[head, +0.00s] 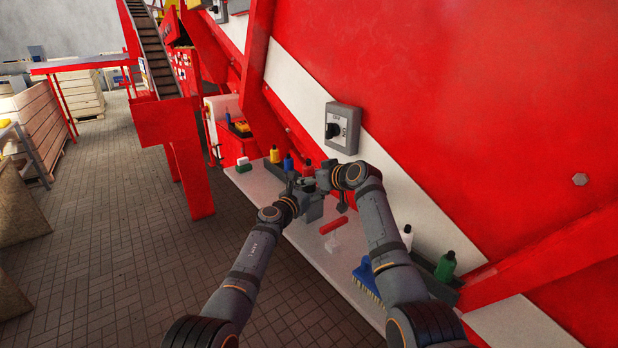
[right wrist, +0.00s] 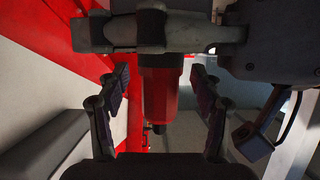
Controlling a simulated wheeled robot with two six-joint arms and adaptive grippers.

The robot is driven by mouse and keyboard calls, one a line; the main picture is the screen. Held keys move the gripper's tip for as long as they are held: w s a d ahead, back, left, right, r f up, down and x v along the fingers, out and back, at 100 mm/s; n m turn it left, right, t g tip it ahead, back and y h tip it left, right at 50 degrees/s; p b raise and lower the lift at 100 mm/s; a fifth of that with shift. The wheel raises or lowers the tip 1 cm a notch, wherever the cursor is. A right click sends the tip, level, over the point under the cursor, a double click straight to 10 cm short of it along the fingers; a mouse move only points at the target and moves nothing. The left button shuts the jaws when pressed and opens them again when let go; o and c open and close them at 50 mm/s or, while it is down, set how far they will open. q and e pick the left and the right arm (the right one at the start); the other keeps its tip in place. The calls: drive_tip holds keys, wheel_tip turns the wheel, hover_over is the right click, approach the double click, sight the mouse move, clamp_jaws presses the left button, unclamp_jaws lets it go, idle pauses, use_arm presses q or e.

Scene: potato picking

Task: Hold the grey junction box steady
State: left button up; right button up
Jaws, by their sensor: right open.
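Grey metal parts cross the top of that view. The left jaws are too small and overlapped to read.
The pale bench (head: 290,222) carries a yellow bottle (head: 274,155), a blue bottle (head: 288,163), a red bottle (head: 308,168), a red cylinder (head: 333,224), a blue brush (head: 367,278) and a green bottle (head: 445,266). A red sloping beam (head: 250,75) stands left of the box.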

sight(310, 163)
drive_tip(key=c, duration=1.2)
drive_tip(key=shift+c, duration=0.2)
drive_tip(key=shift+r, duration=0.2)
use_arm(q)
drive_tip(key=shift+f, duration=0.1)
use_arm(e)
drive_tip(key=shift+r, duration=2)
drive_tip(key=shift+r, duration=3.5)
